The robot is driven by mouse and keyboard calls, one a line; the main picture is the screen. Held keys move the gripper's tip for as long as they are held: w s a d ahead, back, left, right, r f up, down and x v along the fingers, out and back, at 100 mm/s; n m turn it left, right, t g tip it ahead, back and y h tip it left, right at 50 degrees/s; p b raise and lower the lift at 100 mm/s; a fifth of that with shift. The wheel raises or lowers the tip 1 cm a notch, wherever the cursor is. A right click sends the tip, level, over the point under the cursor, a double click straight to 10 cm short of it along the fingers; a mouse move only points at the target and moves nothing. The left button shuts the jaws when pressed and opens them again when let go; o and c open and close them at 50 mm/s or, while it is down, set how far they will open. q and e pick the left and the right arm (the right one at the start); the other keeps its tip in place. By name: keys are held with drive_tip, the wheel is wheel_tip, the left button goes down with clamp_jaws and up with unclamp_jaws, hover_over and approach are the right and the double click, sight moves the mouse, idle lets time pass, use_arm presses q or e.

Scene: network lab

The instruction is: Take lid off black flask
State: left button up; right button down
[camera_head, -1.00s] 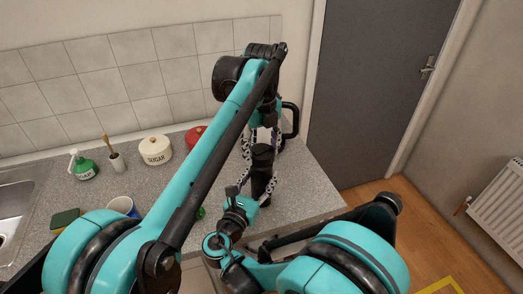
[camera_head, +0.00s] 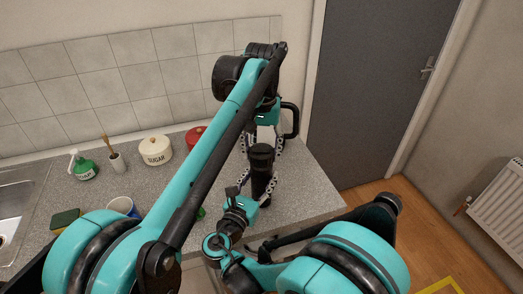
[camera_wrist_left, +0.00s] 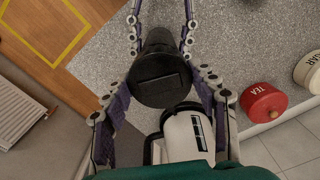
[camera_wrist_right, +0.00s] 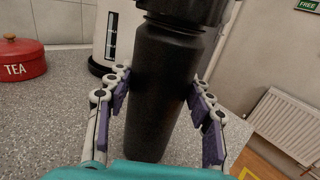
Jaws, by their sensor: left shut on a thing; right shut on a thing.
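The black flask (camera_head: 261,185) stands upright on the grey counter (camera_head: 310,185), partly hidden by my grippers. Its lid (camera_head: 262,151) sits on top of it; the lid also shows from above in the left wrist view (camera_wrist_left: 160,82) and at the top edge of the right wrist view (camera_wrist_right: 186,8). My left gripper (camera_head: 261,143) points down from above, its fingers shut on the lid from both sides. My right gripper (camera_head: 259,190) comes in from the front and is shut on the flask's body, also seen in the right wrist view (camera_wrist_right: 160,95).
A white kettle (camera_wrist_left: 187,133) with a black handle stands close behind the flask. A red tea tin (camera_head: 195,135), a cream sugar tin (camera_head: 155,149) and a green bottle (camera_head: 84,167) stand left along the wall. The counter right of the flask is clear.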

use_arm(q)
drive_tip(key=n, duration=1.6)
drive_tip(key=shift+n, duration=0.4)
drive_tip(key=n, duration=0.6)
drive_tip(key=shift+r, duration=0.2)
drive_tip(key=shift+r, duration=0.95)
